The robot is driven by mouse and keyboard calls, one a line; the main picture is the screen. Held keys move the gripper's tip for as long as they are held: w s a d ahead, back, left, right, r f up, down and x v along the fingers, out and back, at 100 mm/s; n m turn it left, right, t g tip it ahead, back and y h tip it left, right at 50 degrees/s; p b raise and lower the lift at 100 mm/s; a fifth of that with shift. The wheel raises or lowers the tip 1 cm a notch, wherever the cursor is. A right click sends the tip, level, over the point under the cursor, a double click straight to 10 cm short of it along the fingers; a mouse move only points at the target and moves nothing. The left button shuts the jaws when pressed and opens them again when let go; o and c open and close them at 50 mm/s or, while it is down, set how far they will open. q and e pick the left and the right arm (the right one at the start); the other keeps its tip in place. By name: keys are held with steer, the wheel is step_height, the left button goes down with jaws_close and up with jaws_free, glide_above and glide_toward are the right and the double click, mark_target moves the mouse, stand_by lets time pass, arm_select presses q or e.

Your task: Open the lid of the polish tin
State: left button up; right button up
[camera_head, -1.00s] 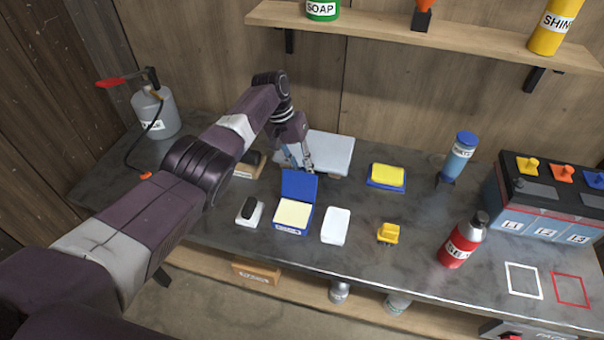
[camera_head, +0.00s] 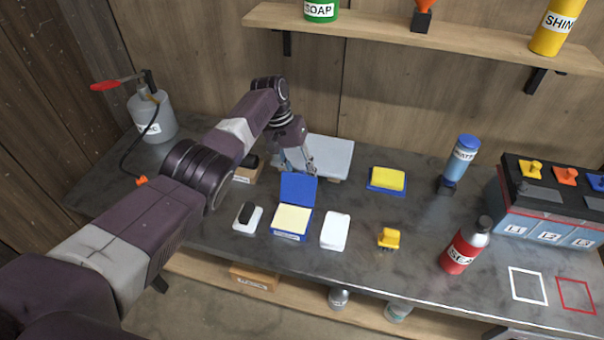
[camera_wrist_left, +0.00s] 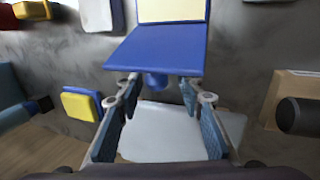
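The polish tin (camera_head: 290,221) is a square blue tin with a pale cream filling, standing on the grey bench. Its blue lid (camera_head: 298,188) is swung up at the back edge and leans open. In the left wrist view the lid (camera_wrist_left: 158,48) shows with a round blue knob (camera_wrist_left: 156,82) on its outer face. My left gripper (camera_head: 300,168) is just behind the lid, pointing down. Its fingers are spread, with the knob near the gap between the tips; I see no grip on it. My right gripper is not in view.
A black-and-white brush (camera_head: 248,217) and a white block (camera_head: 335,231) flank the tin. A pale slab (camera_head: 330,155) lies behind my gripper. A yellow sponge on a blue base (camera_head: 387,179), a yellow clip (camera_head: 389,238) and a red bottle (camera_head: 466,246) stand to the right.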

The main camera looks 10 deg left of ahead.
arm_select(q)
steer(key=shift+r, duration=0.3)
steer(key=v, duration=1.1)
steer(key=shift+a+r, duration=0.15)
steer(key=shift+r, duration=0.1)
steer(key=shift+s+f, duration=0.1)
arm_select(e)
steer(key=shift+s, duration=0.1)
